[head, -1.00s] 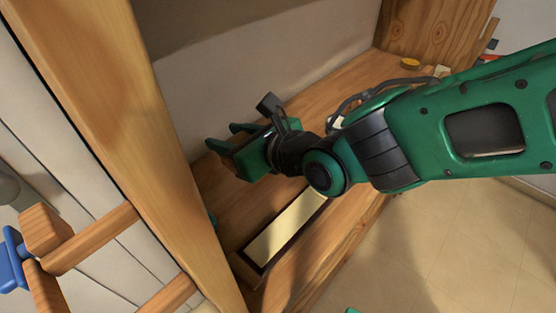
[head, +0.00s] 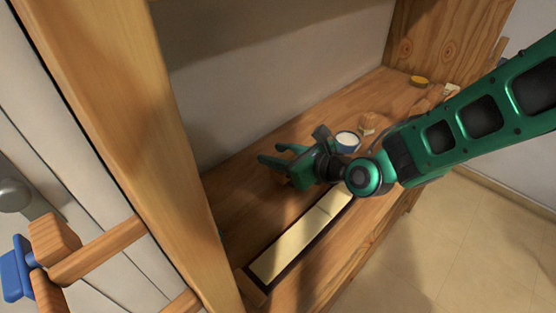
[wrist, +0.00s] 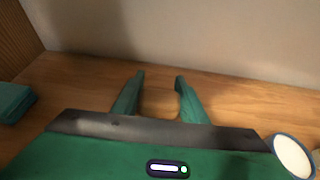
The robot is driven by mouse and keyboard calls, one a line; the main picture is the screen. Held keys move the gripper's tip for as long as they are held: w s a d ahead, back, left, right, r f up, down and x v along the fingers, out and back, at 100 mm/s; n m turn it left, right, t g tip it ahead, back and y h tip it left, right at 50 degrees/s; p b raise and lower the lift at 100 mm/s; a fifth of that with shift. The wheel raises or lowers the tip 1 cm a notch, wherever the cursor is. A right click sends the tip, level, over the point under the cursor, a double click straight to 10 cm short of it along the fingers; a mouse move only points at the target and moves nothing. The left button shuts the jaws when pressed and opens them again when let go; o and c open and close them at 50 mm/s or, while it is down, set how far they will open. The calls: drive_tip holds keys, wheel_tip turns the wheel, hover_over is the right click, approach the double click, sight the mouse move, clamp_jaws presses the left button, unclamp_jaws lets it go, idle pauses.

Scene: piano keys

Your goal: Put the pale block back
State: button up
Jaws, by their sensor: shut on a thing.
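A dark-edged tray (head: 258,283) lies along the front of the wooden shelf in the head view. Pale blocks (head: 283,254) lie end to end in it, with a seam between them, and my arm covers the far end. My green gripper (head: 274,157) is above the shelf behind the tray, pointing left. In the wrist view my gripper's two fingers (wrist: 160,82) stand apart, with only wood colour visible between them. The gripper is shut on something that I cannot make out.
A white cup with a blue rim (head: 348,140) stands beside my wrist, close to a small wooden block (head: 367,123). A teal object (wrist: 14,100) sits left in the wrist view. A thick wooden post (head: 150,150) bounds the shelf's left.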

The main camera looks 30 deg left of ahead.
drive_tip(key=shift+f, duration=1.15)
drive_tip(key=o, duration=1.3)
drive_tip(key=shift+f, duration=0.1)
drive_tip(key=v, duration=1.2)
